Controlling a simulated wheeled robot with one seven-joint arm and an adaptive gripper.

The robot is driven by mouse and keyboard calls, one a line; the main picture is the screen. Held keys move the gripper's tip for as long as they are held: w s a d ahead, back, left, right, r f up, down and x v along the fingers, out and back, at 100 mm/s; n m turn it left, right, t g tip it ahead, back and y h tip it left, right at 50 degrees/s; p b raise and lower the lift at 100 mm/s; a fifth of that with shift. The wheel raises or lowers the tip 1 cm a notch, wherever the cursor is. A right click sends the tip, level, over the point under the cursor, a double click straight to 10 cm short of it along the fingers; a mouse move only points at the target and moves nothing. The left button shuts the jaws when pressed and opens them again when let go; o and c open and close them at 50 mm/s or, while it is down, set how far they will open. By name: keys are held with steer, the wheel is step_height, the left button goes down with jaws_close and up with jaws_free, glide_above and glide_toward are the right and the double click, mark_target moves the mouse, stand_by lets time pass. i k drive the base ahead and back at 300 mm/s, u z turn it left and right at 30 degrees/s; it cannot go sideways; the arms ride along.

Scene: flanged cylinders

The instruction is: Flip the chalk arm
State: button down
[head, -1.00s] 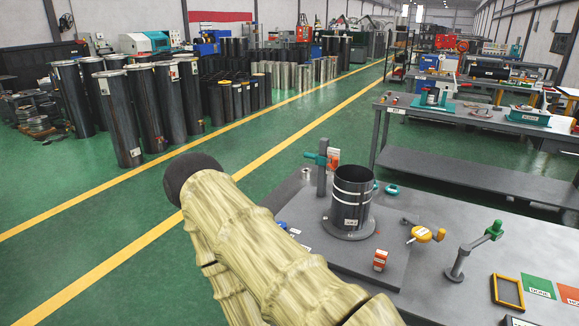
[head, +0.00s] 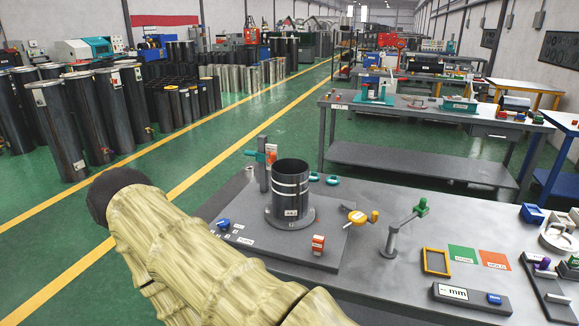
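A grey jointed arm with a green knob (head: 405,228) stands on the grey workbench, right of the flanged cylinder; it may be the chalk arm, but no label confirms it. Its post is upright on a round foot and its upper link slants up to the right, with the green knob at the raised end. A dark flanged cylinder (head: 290,190) with light bands stands on a grey plate. Left of it is a post with a teal clamp (head: 264,165). My own pale arm crosses the lower left foreground. My gripper is not in view.
On the bench are a yellow gauge (head: 355,217), a red block (head: 318,245), a yellow frame (head: 436,262), green (head: 463,254) and orange (head: 494,260) cards, and an "mm" display (head: 458,296). Green floor lies left of the bench; another bench (head: 420,115) stands behind.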

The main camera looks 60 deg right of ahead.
mark_target(273, 154)
steer(key=k, duration=0.45)
steer(key=z, duration=1.25)
